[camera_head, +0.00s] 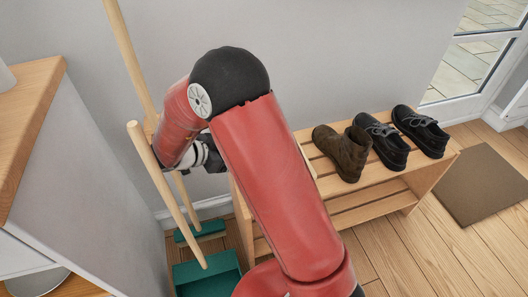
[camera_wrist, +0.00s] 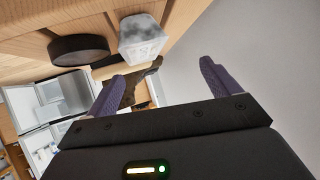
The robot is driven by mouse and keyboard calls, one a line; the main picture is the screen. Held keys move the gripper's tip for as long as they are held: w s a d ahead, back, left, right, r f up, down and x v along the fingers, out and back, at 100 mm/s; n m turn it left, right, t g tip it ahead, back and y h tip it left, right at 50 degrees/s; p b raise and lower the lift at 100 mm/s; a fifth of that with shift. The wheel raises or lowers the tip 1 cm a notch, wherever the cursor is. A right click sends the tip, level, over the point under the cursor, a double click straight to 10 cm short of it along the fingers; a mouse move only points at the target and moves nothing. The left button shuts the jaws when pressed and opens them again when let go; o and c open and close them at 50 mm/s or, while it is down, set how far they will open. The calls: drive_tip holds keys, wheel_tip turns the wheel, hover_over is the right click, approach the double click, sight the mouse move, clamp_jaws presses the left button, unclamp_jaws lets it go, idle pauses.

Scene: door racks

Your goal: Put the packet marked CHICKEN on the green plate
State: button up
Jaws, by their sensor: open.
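I cannot make out a packet marked CHICKEN or a green plate in either view. My gripper (camera_wrist: 160,82) shows in the wrist view with its two purple fingers wide apart, open and with nothing held between them. In the head view my gripper is a small dark shape partly hidden behind my red arm, near the broom handles and the wall. A pale grey-white block-like thing (camera_wrist: 142,38) shows beyond the fingers in the wrist view, and I see no readable mark on it. A dark round thing (camera_wrist: 79,49) is left of it.
A wooden rack (camera_head: 430,165) holds a brown boot (camera_head: 344,152) and a pair of black shoes (camera_head: 386,145). Long wooden handles (camera_head: 167,192) and a teal dustpan (camera_head: 208,277) stand left of the rack. A wood-topped cabinet (camera_head: 28,120) is at left. A doormat (camera_head: 484,186) lies right.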

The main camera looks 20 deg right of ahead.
drive_tip(key=shift+s+f+g+h, duration=0.45)
drive_tip(key=shift+s+g, duration=0.25)
drive_tip(key=shift+s, duration=0.1)
drive_tip(key=x, duration=0.2)
drive_tip(key=shift+d+f, duration=0.2)
drive_tip(key=shift+d, duration=0.1)
drive_tip(key=b+x, duration=0.3)
drive_tip(key=x, duration=0.1)
drive_tip(key=shift+d+f, duration=0.1)
drive_tip(key=shift+f, duration=0.2)
drive_tip(key=shift+d, duration=0.4)
drive_tip(key=shift+r, duration=0.1)
drive_tip(key=shift+c, duration=0.5)
drive_tip(key=c, duration=1.4)
drive_tip(key=shift+r, duration=0.1)
